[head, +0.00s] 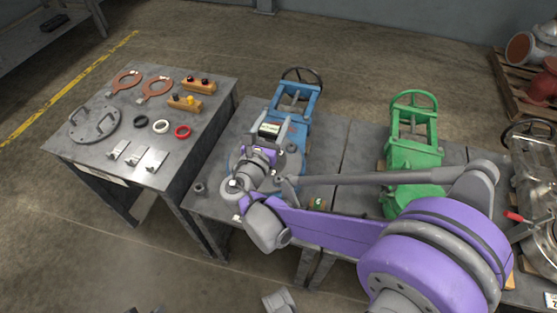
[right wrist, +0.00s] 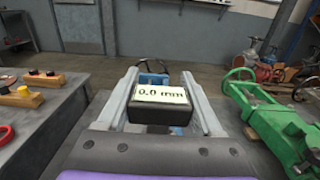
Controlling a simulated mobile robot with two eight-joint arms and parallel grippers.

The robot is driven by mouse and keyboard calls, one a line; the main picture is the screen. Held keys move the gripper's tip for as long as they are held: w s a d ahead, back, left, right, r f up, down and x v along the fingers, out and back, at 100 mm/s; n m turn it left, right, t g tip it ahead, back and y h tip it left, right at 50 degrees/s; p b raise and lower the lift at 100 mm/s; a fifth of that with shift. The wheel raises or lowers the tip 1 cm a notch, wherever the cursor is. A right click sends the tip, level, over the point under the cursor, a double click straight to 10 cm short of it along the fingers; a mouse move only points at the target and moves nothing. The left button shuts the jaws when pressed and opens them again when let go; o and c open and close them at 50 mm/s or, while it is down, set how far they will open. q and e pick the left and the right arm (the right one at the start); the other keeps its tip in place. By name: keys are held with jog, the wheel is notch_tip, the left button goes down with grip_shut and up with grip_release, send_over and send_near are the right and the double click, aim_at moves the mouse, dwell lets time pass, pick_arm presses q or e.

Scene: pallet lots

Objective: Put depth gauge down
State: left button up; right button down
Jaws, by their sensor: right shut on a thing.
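The depth gauge (head: 269,130) is a dark block with a pale display. My right gripper (head: 270,135) is shut on it, above the table with the blue valve (head: 296,100). In the right wrist view the gauge (right wrist: 161,104) sits between the two grey fingers of the gripper (right wrist: 163,112), and its display reads 0.0 mm. The gauge's lower part and whatever lies directly under it are hidden. I do not see my left gripper.
The left table (head: 75,150) holds copper-coloured rings, wooden blocks with knobs, a grey flange, small rings and metal gauges. A green valve (head: 413,150) stands right of the blue one, and a grey valve (head: 535,165) is at the far right. My right arm hides part of the tabletop.

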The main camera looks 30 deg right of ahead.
aim_at(273, 137)
jog(key=shift+a+f+b, duration=0.1)
jog(key=shift+f+b, duration=1.5)
jog(key=shift+f, duration=3.15)
jog(key=shift+f, duration=0.2)
jog(key=shift+c, duration=0.2)
grip_release()
jog(key=shift+r, duration=0.15)
jog(key=shift+s+a+r, duration=0.1)
jog(key=shift+a, duration=0.05)
jog(key=v, duration=1.1)
jog(key=shift+s+a+p, duration=0.25)
jog(key=shift+p, duration=0.2)
